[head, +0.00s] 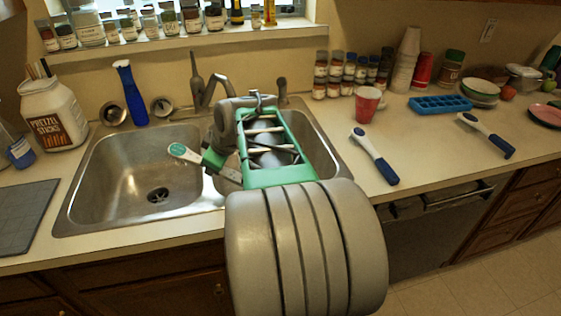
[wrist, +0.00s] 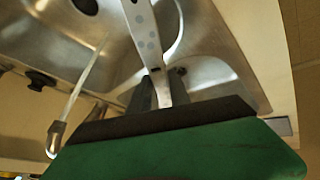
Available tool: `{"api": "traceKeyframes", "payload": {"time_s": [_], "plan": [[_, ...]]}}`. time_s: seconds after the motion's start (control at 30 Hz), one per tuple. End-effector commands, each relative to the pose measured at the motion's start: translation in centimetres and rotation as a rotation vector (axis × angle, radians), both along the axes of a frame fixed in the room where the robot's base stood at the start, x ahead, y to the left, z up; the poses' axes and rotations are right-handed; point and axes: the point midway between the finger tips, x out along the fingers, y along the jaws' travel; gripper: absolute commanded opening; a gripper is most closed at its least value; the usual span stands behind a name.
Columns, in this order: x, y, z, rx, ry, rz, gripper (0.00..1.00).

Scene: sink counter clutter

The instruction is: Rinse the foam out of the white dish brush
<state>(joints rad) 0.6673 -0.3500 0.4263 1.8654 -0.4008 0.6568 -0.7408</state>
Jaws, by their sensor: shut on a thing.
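My gripper (head: 218,163) is over the sink (head: 110,190), near the divider between its two basins. It is shut on a slim white dish brush (head: 180,151), whose end with a teal oval patch sticks out to the left over the left basin. In the wrist view my gripper (wrist: 161,88) pinches the pale, grey-spotted brush (wrist: 146,38) between two dark fingers. The bristles and any foam cannot be made out. A faucet spout (wrist: 56,138) shows at the left of the wrist view with a pale streak like running water (wrist: 84,78), apart from the brush.
Two white-and-blue handled tools (head: 375,157) (head: 486,135) lie on the right counter. A red cup (head: 367,104) and blue tray (head: 440,104) stand behind. A blue brush (head: 130,92) stands behind the left basin, beside a white jar (head: 53,115). The left basin is clear around its drain.

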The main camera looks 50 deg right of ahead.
Motion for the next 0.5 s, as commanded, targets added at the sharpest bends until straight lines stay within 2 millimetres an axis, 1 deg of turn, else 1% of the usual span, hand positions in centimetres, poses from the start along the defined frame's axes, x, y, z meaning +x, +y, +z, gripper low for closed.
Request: {"api": "traceKeyframes", "payload": {"time_s": [0.03,0.07,0.1,0.2,0.3,0.33,0.4,0.5], "plan": [[-1.0,-3.2,-1.1,-0.015,-0.018,0.012,0.00],[-1.5,-4.8,-1.5,-0.028,-0.032,0.034,0.00],[-2.4,-7.0,-2.2,-0.044,-0.053,0.060,0.00],[-4.9,-11.7,-3.4,-0.081,-0.103,0.122,0.00],[-7.2,-14.9,-3.9,-0.107,-0.140,0.167,0.00],[-7.7,-15.5,-4.1,-0.112,-0.148,0.175,0.00],[-8.5,-16.4,-4.1,-0.121,-0.162,0.192,0.00],[-8.8,-16.9,-4.0,-0.126,-0.168,0.202,0.00]]}}
